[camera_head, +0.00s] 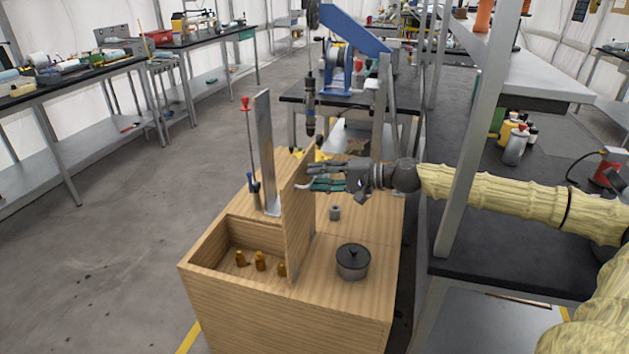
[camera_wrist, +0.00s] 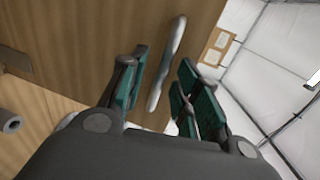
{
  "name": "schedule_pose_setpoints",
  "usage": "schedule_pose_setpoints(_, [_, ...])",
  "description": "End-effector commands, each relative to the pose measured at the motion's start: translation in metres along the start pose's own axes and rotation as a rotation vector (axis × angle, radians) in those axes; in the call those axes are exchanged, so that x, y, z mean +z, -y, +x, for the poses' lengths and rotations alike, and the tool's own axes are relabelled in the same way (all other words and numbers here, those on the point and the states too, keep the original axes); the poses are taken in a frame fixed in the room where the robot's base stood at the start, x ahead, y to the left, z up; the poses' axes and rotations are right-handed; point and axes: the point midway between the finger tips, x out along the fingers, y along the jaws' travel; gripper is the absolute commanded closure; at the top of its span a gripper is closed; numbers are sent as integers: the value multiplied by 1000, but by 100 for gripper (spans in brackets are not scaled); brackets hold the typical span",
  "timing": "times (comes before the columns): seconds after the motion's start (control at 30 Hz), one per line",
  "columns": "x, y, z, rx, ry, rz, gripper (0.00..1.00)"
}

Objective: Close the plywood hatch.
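The plywood hatch (camera_head: 299,215) stands upright on the wooden cabinet (camera_head: 285,315), along the right side of an open compartment (camera_head: 213,255). My gripper (camera_head: 322,184) is at the hatch's right face, near its upper far part. In the wrist view the hatch (camera_wrist: 95,35) fills the upper left and carries a pale metal bar handle (camera_wrist: 166,62). My gripper's green-padded fingers (camera_wrist: 163,92) are apart, one on each side of the handle. I see a gap between each finger and the handle, so nothing is gripped.
Several brass pieces (camera_head: 260,262) lie in the compartment. A dark lidded pot (camera_head: 352,263) and a small grey cylinder (camera_head: 335,213) stand on the cabinet top right of the hatch. A metal upright (camera_head: 265,150) and a red-topped rod (camera_head: 250,140) stand behind the compartment.

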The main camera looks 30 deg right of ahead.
Motion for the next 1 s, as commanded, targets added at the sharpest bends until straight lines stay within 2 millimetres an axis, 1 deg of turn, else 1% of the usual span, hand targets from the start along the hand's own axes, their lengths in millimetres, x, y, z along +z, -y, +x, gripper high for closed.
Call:
schedule_pose_setpoints(0.1, [0,-1,10,1,0,0,68])
schedule_pose_setpoints(0.2, [0,-1,14,1,-1,0,68])
schedule_pose_setpoints(0.57, [-1,-1,16,-1,-1,2,68])
schedule_pose_setpoints(0.6, [-1,-1,16,-1,-1,2,72])
schedule_pose_setpoints(0.67, [-1,-1,16,-1,-1,2,83])
schedule_pose_setpoints(0.7, [-1,-1,16,-1,-1,2,90])
schedule_pose_setpoints(0.77, [-1,-1,16,-1,-1,2,100])
schedule_pose_setpoints(1.0, [-1,-1,16,0,0,2,100])
